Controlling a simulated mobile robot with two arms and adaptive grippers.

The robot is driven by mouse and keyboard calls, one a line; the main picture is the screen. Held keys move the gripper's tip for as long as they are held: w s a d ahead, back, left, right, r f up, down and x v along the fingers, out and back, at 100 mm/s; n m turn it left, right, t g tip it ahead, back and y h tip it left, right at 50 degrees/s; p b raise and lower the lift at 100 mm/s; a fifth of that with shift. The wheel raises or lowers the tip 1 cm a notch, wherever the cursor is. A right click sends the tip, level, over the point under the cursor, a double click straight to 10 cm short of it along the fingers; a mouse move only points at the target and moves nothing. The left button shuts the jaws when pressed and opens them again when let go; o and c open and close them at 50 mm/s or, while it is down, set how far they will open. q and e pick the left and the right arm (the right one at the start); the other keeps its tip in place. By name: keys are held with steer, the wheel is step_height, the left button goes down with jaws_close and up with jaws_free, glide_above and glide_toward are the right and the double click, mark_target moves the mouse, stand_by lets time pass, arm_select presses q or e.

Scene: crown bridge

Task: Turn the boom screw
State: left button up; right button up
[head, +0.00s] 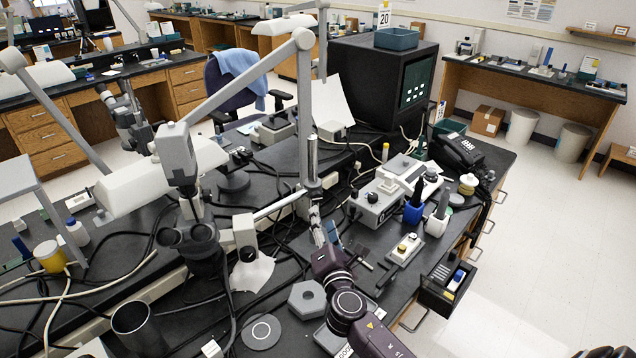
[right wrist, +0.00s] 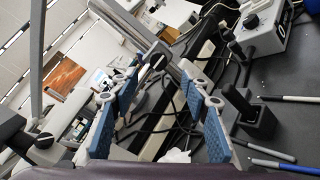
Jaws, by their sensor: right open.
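The grey microscope boom stand rises in the middle of the head view, with a metal boom (head: 280,205) reaching left from its post (head: 312,165) toward the microscope (head: 190,235). In the right wrist view a small dark knob with a white stripe (right wrist: 158,62), which looks like the boom screw, sits by the metal bar. I cannot make out the screw in the head view. My right gripper (head: 317,217) is close below the post clamp. Its blue-padded fingers (right wrist: 160,98) are apart and empty, with the knob beyond their tips, apparently not touching it. My left gripper is not visible.
A lamp arm (head: 230,90) crosses above the boom. Loose cables run over the black bench. A hexagonal block (head: 307,299) is beside my right forearm.

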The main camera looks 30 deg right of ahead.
mark_target(317, 198)
steer(key=shift+n, duration=0.9)
steer(key=shift+p+x, duration=0.6)
steer(key=shift+x, duration=3.55)
steer(key=shift+a+r, duration=0.1)
steer(key=shift+r, duration=0.05)
jaws_close()
